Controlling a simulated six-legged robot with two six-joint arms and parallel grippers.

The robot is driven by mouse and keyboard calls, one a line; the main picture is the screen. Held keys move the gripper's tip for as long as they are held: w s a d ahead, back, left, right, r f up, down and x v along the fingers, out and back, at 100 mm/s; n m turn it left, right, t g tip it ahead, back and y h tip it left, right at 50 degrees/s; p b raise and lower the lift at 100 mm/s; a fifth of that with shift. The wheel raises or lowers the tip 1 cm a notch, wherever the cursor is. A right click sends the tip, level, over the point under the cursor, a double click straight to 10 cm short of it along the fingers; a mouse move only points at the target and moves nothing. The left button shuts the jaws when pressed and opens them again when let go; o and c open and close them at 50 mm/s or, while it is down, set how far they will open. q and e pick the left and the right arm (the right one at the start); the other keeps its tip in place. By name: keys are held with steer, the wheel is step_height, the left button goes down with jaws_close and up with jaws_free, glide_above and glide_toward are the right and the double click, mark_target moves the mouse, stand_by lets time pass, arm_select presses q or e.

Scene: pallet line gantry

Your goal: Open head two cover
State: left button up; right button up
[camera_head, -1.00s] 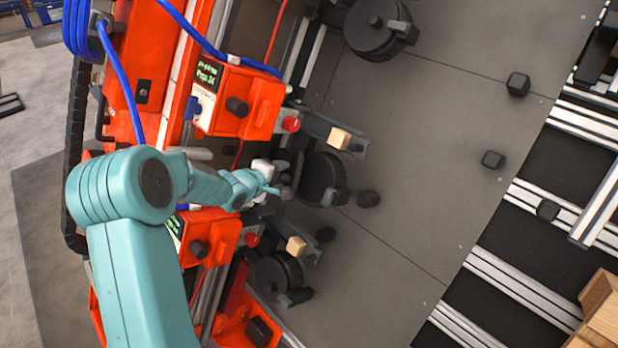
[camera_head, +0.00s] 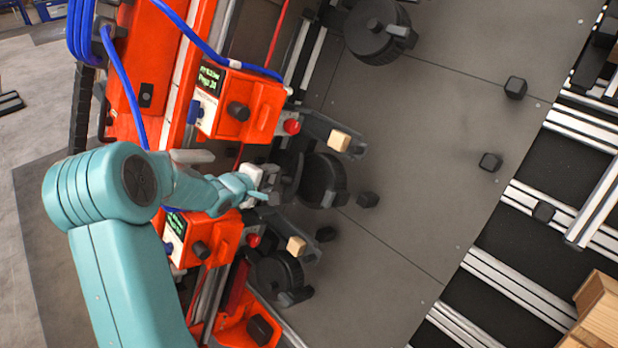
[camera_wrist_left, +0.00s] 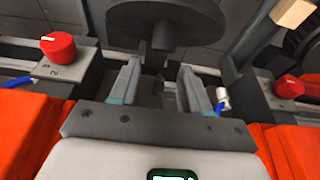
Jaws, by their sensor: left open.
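My left gripper (camera_head: 268,191) is at a black wheel (camera_head: 322,181) between two orange control boxes, the upper box (camera_head: 245,104) and the lower box (camera_head: 205,241). In the left wrist view my left gripper (camera_wrist_left: 158,76) is open, its two fingers apart with nothing clearly between them. The wheel (camera_wrist_left: 165,18) with its hub is just beyond the fingertips. I cannot read which unit is head two, and no cover can be clearly made out. My right gripper is not in view.
Red knobs (camera_wrist_left: 58,47) (camera_wrist_left: 289,87) flank the gripper. Other black wheels (camera_head: 374,28) (camera_head: 278,275) and arms with wooden blocks (camera_head: 339,139) (camera_head: 297,245) stand near. Blue hoses (camera_head: 120,75) run at upper left. The grey plate (camera_head: 430,150) to the right is mostly clear.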

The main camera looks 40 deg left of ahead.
arm_select(q)
steer(key=a+v, duration=0.1)
steer(key=v, duration=0.5)
steer(key=shift+a, duration=0.35)
steer(key=shift+d, duration=0.1)
steer(key=s+d+r, duration=0.2)
steer(key=s+d, duration=0.3)
steer(key=d, duration=0.2)
steer(key=shift+d, duration=0.2)
steer(key=shift+r, duration=0.15)
steer(key=shift+s, duration=0.1)
